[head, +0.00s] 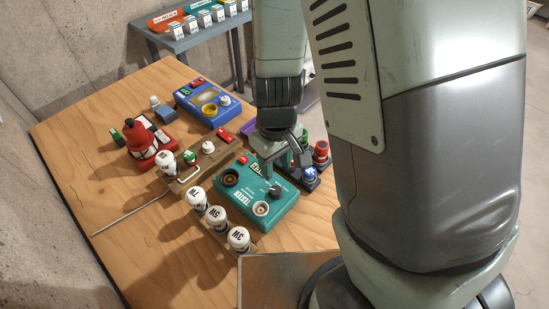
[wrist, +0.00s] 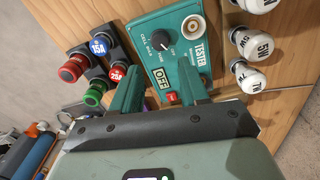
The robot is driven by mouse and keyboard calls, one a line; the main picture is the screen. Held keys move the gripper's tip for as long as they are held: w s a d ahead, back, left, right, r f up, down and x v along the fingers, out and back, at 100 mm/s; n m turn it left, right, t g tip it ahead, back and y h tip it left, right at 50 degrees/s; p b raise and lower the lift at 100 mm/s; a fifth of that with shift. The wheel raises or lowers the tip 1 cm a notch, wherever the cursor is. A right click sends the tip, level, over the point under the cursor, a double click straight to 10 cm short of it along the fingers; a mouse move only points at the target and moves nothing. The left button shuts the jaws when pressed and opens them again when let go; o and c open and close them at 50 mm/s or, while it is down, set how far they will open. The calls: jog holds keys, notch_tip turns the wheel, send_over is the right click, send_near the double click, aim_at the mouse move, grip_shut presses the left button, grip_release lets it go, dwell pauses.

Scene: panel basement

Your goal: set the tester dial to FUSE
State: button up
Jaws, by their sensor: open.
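The teal tester (head: 285,203) lies on the wooden table, below my gripper in the head view. In the wrist view the tester (wrist: 188,15) is at the top centre. Its round black dial (wrist: 161,40) is uncovered there, with small lettering around it; I cannot tell where its pointer stands. A small display (wrist: 161,78) beside the dial reads OFF, with a red button (wrist: 171,97) close by. My gripper (wrist: 158,88) is open and empty, its two green fingers apart on either side of the display. The dial lies just beyond the fingertips in the picture.
A blue device (head: 202,104) and a red object (head: 140,135) are farther back. The table's left part is mostly free.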

aim_at(276, 190)
notch_tip(276, 190, down, 10)
jog(key=shift+r, duration=0.1)
jog(key=shift+c, duration=0.2)
jog(key=c, duration=0.7)
